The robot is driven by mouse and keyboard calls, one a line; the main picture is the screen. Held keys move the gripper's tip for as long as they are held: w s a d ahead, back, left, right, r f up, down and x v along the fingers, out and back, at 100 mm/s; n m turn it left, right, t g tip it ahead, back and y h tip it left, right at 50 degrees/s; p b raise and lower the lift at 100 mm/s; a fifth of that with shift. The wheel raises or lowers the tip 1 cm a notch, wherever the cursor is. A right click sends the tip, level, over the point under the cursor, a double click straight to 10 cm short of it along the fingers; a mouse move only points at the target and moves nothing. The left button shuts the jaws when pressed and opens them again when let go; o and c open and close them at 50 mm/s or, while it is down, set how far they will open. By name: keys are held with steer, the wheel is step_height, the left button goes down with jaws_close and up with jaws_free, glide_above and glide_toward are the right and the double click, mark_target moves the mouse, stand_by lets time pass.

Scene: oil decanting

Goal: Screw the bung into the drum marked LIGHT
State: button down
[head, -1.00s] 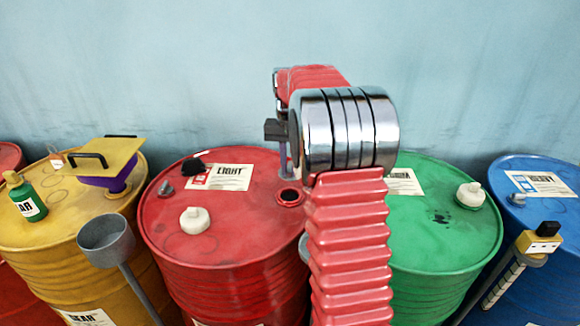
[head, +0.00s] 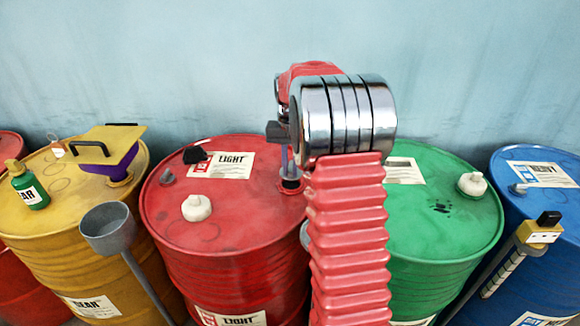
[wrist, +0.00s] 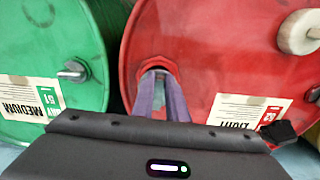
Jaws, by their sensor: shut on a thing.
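The red drum marked LIGHT (head: 225,236) stands left of my arm, its label (head: 222,165) on top; it also shows in the wrist view (wrist: 203,52). Its open hole has a red rim (wrist: 142,70). My gripper (head: 289,178) points down at this hole, and its fingers (wrist: 160,76) reach its rim in the wrist view. The gripper is shut on the bung, which is mostly hidden between the fingertips. I cannot tell how deep the bung sits or whether its thread has caught.
A white cap (head: 196,207), a grey plug (head: 167,176) and a black lump (head: 195,155) are on the red drum's lid. A green drum (head: 440,225) stands close on the right, a yellow drum (head: 62,235) left.

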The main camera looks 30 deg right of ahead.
mark_target(291, 171)
steer(key=shift+r, duration=0.4)
steer(key=shift+f, duration=2.2)
stand_by(0.5)
steer(key=c, duration=1.7)
jaws_free()
steer(key=shift+o, duration=0.2)
step_height(291, 171, up, 14)
steer(key=shift+f, duration=0.15)
